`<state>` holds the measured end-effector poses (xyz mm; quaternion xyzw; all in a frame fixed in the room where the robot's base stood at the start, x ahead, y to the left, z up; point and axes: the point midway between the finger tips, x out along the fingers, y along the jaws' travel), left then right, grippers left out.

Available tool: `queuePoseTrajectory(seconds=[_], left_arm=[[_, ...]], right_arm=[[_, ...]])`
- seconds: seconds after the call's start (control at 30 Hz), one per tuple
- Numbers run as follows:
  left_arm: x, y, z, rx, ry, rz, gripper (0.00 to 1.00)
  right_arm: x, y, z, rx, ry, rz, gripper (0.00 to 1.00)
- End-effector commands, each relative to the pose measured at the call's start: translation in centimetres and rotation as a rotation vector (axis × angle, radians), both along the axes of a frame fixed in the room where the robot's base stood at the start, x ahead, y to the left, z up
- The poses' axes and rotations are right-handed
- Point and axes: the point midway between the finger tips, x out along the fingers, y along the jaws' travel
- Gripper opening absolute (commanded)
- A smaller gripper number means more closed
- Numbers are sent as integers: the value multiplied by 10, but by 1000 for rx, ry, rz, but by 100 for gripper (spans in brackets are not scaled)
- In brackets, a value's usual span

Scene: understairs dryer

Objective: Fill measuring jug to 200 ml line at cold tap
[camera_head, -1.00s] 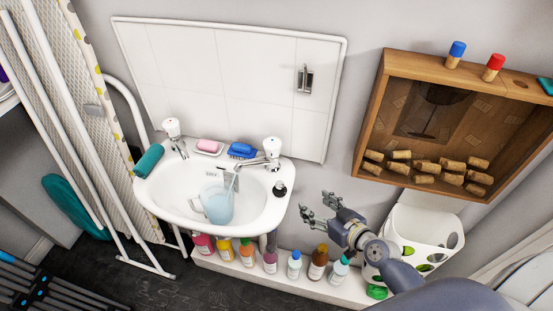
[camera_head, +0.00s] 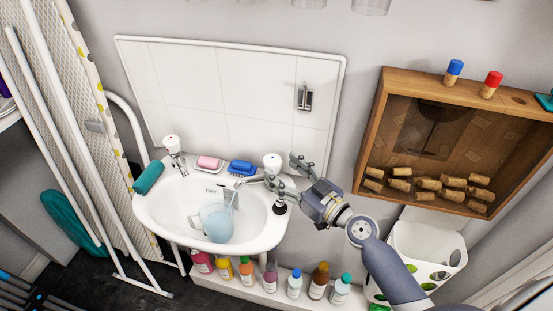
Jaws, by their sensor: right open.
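The clear measuring jug (camera_head: 216,225) stands in the white basin (camera_head: 160,212) with pale blue liquid in it; its scale marks are too small to read. A thin stream (camera_head: 232,198) runs from the spout of the right tap (camera_head: 272,161) into the jug. A second tap (camera_head: 171,143) is at the basin's back left. My right gripper (camera_head: 281,171) is open and empty, its fingers close beside the right tap's white head. I cannot tell whether they touch it. My left gripper is not in view.
A pink soap (camera_head: 208,162), a blue brush (camera_head: 241,167) and a teal roll (camera_head: 149,177) lie on the basin rim. Several bottles (camera_head: 294,284) stand on the ledge below. A wooden box with corks (camera_head: 375,115) hangs at the right, above a white basket (camera_head: 430,243).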

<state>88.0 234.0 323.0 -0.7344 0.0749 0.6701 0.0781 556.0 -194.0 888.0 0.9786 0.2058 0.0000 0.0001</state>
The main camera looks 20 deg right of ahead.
Motion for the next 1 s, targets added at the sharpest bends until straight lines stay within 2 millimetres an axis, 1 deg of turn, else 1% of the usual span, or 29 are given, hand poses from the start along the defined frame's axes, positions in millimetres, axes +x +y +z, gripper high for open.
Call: queuePoseTrajectory(seconds=[0.03, 0.2, 0.33, 0.57, 0.6, 0.67, 0.7, 0.77, 0.8, 1.0], left_arm=[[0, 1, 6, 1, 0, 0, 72], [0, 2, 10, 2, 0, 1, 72], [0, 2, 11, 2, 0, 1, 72], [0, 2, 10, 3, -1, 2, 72], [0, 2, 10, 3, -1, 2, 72], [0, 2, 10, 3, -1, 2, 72], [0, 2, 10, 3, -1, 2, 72], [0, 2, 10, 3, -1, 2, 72], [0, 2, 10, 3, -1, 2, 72], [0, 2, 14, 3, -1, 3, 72]], right_arm=[[8, 4, 4, 3, -1, 1, 61], [25, 11, 1, 1, 0, 0, 61], [29, 13, 0, 0, 0, 1, 61], [30, 14, -1, 0, 1, 1, 61], [30, 14, -1, 0, 1, 1, 56], [30, 14, -1, 0, 1, 1, 42], [30, 14, -1, 0, 1, 1, 33], [30, 14, -1, 0, 1, 1, 20], [30, 14, -1, 0, 1, 1, 15], [30, 14, 0, 1, 3, -13, 15]])
